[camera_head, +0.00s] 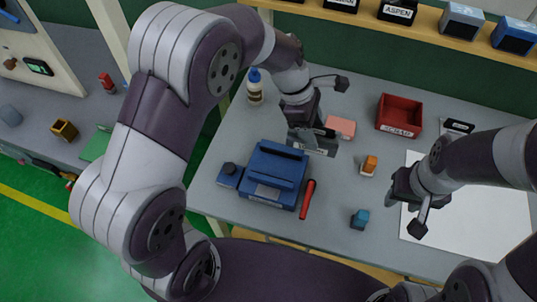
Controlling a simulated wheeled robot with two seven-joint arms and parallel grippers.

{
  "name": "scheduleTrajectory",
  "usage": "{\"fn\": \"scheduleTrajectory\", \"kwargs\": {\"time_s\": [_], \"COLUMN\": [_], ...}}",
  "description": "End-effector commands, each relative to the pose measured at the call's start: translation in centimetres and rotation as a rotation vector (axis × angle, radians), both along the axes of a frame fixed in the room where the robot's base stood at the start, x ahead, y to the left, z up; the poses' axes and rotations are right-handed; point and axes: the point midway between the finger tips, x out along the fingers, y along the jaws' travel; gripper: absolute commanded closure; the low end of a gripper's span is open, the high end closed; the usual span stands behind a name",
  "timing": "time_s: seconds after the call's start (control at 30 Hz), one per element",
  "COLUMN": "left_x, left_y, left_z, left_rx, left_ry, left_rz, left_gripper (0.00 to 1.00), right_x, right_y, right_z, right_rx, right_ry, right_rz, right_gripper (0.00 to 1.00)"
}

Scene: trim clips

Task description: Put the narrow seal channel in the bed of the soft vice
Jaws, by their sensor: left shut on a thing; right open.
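The blue vice-like block (270,172), which I take for the soft vice, sits on the grey bench with a label on its front. My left gripper (308,132) is shut on a grey piece (318,146), above and behind the vice's right end. The piece may be the narrow seal channel, but its shape is partly hidden by the gripper and I cannot read its label. It looks apart from the vice. My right gripper (410,209) is open and empty over the left edge of the white sheet (470,215).
A red handle-like bar (307,199) lies right of the vice. An orange item (369,165), a teal item (360,219), a pink block (341,126) and a red SCRAP bin (399,115) stand around. A glue bottle (255,87) is behind. The bench between the small items is clear.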

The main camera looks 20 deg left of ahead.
Motion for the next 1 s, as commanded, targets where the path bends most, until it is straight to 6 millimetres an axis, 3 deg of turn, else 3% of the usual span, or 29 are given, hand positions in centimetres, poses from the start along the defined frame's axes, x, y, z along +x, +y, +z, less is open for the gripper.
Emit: {"fn": "scheduleTrajectory", "kwargs": {"time_s": [0.2,0.4,0.7,1.0], "left_x": [-2.1,-3.5,-3.7,-3.7], "left_y": [4.6,7.6,7.9,7.9], "left_z": [-2.8,-4.9,-9.1,-9.4], "left_rx": [0.0,0.0,0.0,0.0], "left_ry": [0.002,-0.001,0.0,-0.001], "left_rz": [0.008,0.004,0.0,-0.001], "left_gripper": [0.76,0.76,0.76,0.76], "right_x": [0.0,0.0,0.0,0.0], "right_y": [0.0,0.0,0.0,0.0], "right_z": [0.6,0.9,1.1,0.9], "right_rx": [0.0,0.0,0.0,0.0], "right_ry": [0.0,0.0,0.0,0.0], "right_rz": [0.0,0.0,0.0,0.0], "right_gripper": [0.57,0.57,0.57,0.57]}}
